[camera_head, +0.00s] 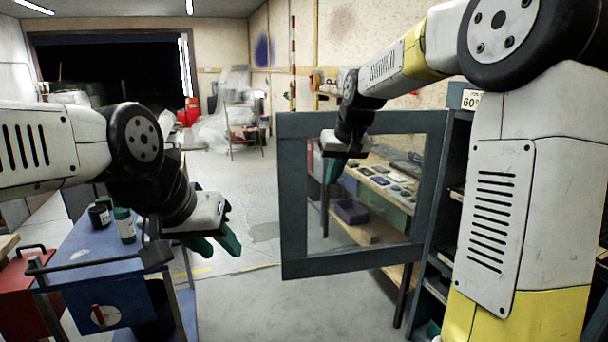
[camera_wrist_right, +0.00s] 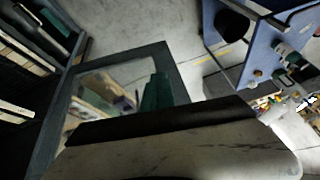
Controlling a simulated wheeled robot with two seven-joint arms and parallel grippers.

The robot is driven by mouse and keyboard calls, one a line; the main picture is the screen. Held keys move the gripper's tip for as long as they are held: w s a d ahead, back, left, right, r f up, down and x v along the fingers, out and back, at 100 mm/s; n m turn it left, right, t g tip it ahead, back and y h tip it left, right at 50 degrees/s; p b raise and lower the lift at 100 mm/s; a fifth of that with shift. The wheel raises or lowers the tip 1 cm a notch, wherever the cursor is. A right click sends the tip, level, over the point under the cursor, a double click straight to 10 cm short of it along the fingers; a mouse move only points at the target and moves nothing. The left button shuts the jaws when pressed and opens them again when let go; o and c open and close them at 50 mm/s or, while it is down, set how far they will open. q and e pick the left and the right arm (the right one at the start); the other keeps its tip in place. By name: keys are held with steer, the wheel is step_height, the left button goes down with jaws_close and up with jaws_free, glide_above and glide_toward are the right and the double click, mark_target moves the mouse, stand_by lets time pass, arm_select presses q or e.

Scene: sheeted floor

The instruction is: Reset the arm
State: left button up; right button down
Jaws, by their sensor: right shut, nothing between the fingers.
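My right arm reaches in from the right in the head view, with its gripper (camera_head: 333,172) pointing down at the framed door, over the upper part of its opening. Its teal fingers are together with nothing between them; in the right wrist view the fingers (camera_wrist_right: 157,92) overlap the door frame. I cannot tell whether they touch the door. The grey-framed door (camera_head: 360,262) stands swung out from the dark cabinet (camera_head: 437,262) at the right. My left gripper (camera_head: 222,247) is low at the left, its teal fingers apart and empty, near the blue cart.
The blue cart (camera_head: 82,245) with a dark handle stands at the lower left, carrying a green-and-white bottle (camera_head: 124,225). A red toolbox (camera_head: 25,295) is beside it. Shelves with small items show through the door. The floor (camera_head: 235,300) between cart and door is clear.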

steer(key=s+d+m, duration=0.1)
steer(key=s+d, duration=0.2)
steer(key=s, duration=1.1)
steer(key=s+d+f+m+t, duration=0.1)
steer(key=s+d, duration=0.3)
steer(key=s, duration=1)
steer(key=shift+s+f, duration=0.25)
steer(key=shift+s, duration=0.1)
